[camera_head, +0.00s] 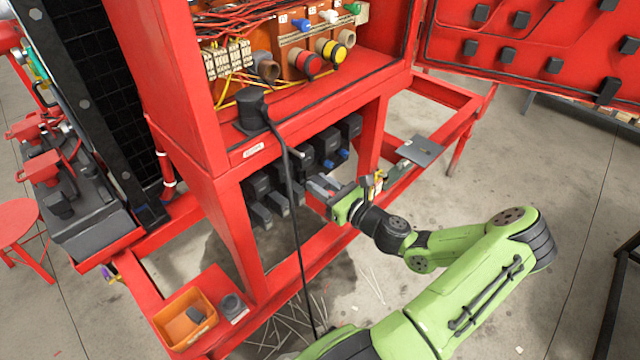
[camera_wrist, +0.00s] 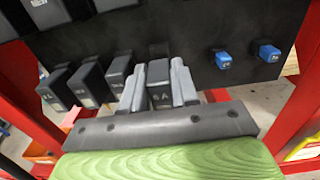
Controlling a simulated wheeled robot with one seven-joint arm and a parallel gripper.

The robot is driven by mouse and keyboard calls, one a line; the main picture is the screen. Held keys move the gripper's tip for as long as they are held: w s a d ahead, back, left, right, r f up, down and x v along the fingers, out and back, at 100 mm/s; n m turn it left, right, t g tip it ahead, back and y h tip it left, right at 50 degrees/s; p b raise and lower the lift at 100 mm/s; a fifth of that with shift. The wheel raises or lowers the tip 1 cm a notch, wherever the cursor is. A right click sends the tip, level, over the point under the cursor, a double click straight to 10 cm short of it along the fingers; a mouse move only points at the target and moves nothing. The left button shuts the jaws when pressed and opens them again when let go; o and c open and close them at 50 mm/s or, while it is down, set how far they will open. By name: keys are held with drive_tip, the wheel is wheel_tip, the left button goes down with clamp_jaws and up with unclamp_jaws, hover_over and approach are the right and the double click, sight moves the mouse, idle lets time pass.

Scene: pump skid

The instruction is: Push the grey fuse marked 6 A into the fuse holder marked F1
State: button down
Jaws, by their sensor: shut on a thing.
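My gripper (camera_head: 322,188) is at the row of dark fuse holders under the red cabinet. In the wrist view its two grey fingers (camera_wrist: 158,88) are closed on the sides of a grey fuse (camera_wrist: 158,97). An "A" shows on the fuse's end; the figure before it is hard to read. The fuse points at the black panel, in line with a dark holder (camera_wrist: 159,50) behind it. I cannot tell how far it sits in. I cannot read an F1 mark on any holder.
Several dark fuses (camera_wrist: 90,85) stick out close to the left of my fingers. Two blue pieces (camera_wrist: 268,53) stick out at the right. Red frame posts (camera_head: 372,135) flank the row. A black cable (camera_head: 290,200) hangs in front. An orange bin (camera_head: 170,330) stands lower left.

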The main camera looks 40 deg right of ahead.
drive_tip(key=shift+s, duration=0.2)
drive_tip(key=s+p, duration=0.1)
drive_tip(key=s, duration=0.2)
drive_tip(key=shift+s, duration=0.15)
idle(0.5)
idle(0.4)
